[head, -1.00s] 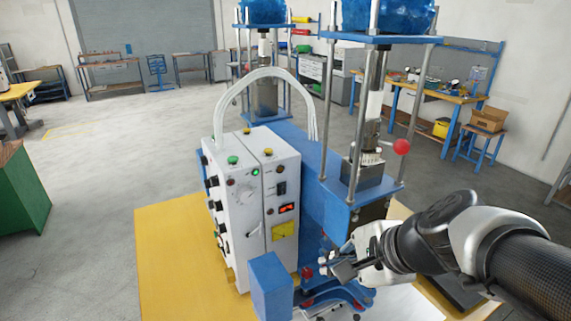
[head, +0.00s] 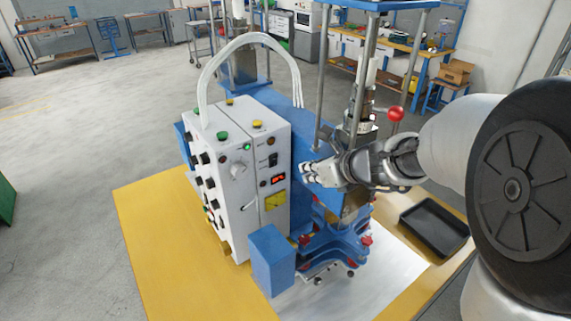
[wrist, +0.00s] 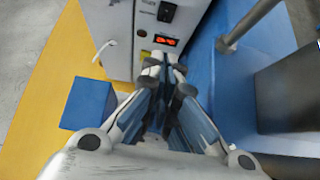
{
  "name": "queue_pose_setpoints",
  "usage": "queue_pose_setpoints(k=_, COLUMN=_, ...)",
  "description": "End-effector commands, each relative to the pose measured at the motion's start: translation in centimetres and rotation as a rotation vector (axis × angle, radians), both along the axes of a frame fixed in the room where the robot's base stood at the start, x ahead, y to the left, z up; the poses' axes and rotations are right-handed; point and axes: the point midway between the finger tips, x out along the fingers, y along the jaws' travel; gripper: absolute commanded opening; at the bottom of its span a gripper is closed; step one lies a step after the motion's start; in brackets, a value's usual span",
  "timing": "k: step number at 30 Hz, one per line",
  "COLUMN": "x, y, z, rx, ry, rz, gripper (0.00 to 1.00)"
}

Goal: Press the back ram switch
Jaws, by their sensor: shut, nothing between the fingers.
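The white control box (head: 245,185) stands on the blue machine. Its front face carries a black rocker switch (head: 272,160), also in the wrist view (wrist: 166,12), above a lit red display (head: 278,179). I see no label that tells which control is the back ram switch. My gripper (head: 306,173) is shut and empty, just right of the box. In the wrist view its fingertips (wrist: 163,64) point at the box below the display; I cannot tell if they touch.
A blue block (head: 272,260) stands in front of the box. A steel post (head: 325,85) and a red ball knob (head: 396,114) are at the right. White hoses (head: 250,40) arch above the box. A black tray (head: 435,226) lies at the right.

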Motion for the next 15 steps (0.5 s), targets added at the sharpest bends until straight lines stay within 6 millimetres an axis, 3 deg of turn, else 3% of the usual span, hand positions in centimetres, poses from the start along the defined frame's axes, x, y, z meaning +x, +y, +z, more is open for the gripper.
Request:
queue_pose_setpoints(k=5, x=1.1, y=0.8, z=-1.3, rx=-0.001, ry=0.001, rz=0.003, gripper=0.00)
queue_pose_setpoints(k=15, x=5.7, y=4.0, z=-5.8, rx=-0.002, ry=0.001, rz=0.004, gripper=0.00)
